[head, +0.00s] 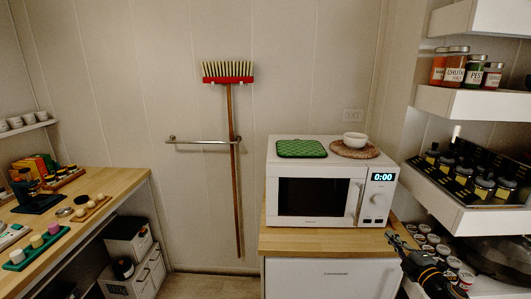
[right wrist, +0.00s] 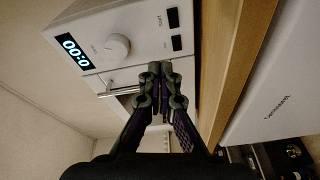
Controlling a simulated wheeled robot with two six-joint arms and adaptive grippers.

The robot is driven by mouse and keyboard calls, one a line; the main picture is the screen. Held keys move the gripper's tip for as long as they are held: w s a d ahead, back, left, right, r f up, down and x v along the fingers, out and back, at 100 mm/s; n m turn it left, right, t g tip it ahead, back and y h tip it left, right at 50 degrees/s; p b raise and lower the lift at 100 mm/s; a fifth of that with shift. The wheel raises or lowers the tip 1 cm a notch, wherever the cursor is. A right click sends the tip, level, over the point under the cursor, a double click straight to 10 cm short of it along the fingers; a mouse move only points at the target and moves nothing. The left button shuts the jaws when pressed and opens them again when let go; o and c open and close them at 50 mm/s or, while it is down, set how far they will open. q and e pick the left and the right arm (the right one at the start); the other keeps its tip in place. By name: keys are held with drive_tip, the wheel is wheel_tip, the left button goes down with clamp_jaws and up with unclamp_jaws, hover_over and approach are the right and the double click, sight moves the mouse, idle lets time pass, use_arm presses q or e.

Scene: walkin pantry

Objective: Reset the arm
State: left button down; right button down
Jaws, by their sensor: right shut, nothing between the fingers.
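My right gripper (head: 402,243) is shut and empty at the right front of the microwave, above the right end of the wooden counter top. In the right wrist view the closed fingers (right wrist: 160,72) point toward the microwave (right wrist: 160,25), whose display, dial and door handle show behind them. I cannot tell how far the fingertips are from the microwave. In the head view the white microwave (head: 317,185) has its door closed and its display reads 0:00. My left gripper is in neither view.
The wooden counter (head: 325,241) sits on a white cabinet (head: 330,280). A shelf (head: 468,218) with dark bottles juts out at the right, above several lidded jars (head: 437,244) close to my right arm. A wooden bench (head: 105,185) with small items stands left. The floor between is clear.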

drive_tip(key=s+a+f+m+g+h, duration=0.65)
drive_tip(key=s+a+f+m, duration=0.55)
drive_tip(key=s, duration=0.3)
drive_tip(key=s+a+f+m+g+y, duration=0.15)
drive_tip(key=s+a+g, duration=0.25)
drive_tip(key=s, duration=0.5)
drive_tip(key=s+a+m+g+y, duration=0.2)
drive_tip(key=s+a+m+g, duration=0.15)
drive_tip(key=s, duration=0.65)
wheel_tip(320, 180, down, 26)
drive_tip(key=s+d+g, duration=0.2)
drive_tip(key=s+d+f, duration=0.1)
drive_tip(key=s+f, duration=1.5)
drive_tip(key=s, duration=0.2)
drive_tip(key=shift+s+f+g, duration=0.15)
drive_tip(key=shift+f+g, duration=0.25)
drive_tip(key=shift+d, duration=0.1)
